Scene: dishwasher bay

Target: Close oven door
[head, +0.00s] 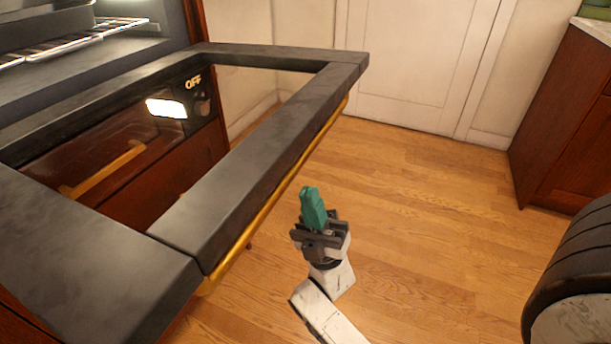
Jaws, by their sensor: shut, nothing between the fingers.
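The oven door (262,150) is open and lies about level, jutting out from the oven at the left of the head view. It has a thick dark frame around a glossy glass pane (130,150) that shows reflections. A gold handle bar (290,172) runs along its outer edge, partly hidden under the frame. My gripper (311,200) has teal fingers that are shut and empty. It shows to the right of the door's outer edge, over the floor, with a visible gap to the door in the picture. The gripper's height relative to the door is hard to tell.
Inside the oven (60,80), a wire rack (70,42) shows at the upper left. A white panelled door (400,60) stands at the back. A brown cabinet (565,120) is at the right. The wooden floor (430,220) between them is clear.

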